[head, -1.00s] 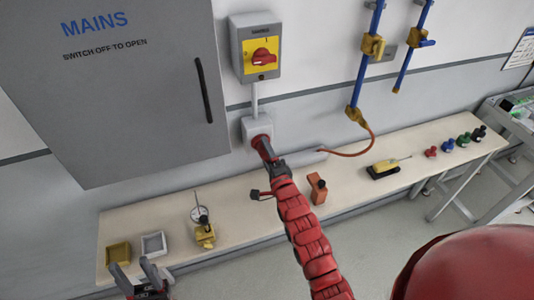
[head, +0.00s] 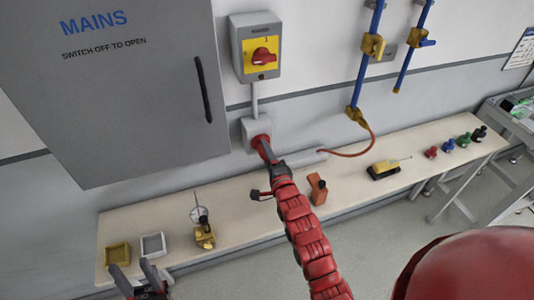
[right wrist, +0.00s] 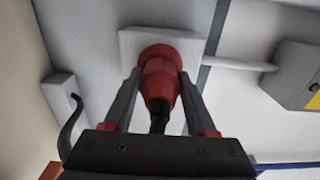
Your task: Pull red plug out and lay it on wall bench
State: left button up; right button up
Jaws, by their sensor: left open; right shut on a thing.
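The red plug (head: 259,140) sits at the white wall socket (head: 250,126) below the yellow switch box. In the right wrist view the plug (right wrist: 160,82) has its wide red collar against the white socket plate (right wrist: 190,42). My right gripper (head: 265,152) is shut on the plug, with one finger on each side of its body in the wrist view (right wrist: 160,88). The black end of the plug points back toward my palm. The wall bench (head: 345,187) runs below. My left gripper (head: 134,267) is open and empty at the bench's left front edge.
The bench holds a yellow tray (head: 117,253), a grey tray (head: 153,244), a brass gauge piece (head: 204,235), an orange block (head: 317,188) and a yellow meter (head: 383,170). Several coloured knobs stand at the right end. A grey cabinet (head: 130,120) hangs at left.

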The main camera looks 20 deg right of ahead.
grip_shut()
jog(key=shift+s, duration=0.1)
jog(key=shift+s+d, duration=0.15)
jog(key=shift+s, duration=2.75)
jog(key=s+a+f+b, duration=0.2)
jog(key=s+f+b, duration=0.4)
jog(key=s+f, duration=0.4)
jog(key=shift+a+f+h, duration=0.3)
jog(key=shift+f, duration=0.6)
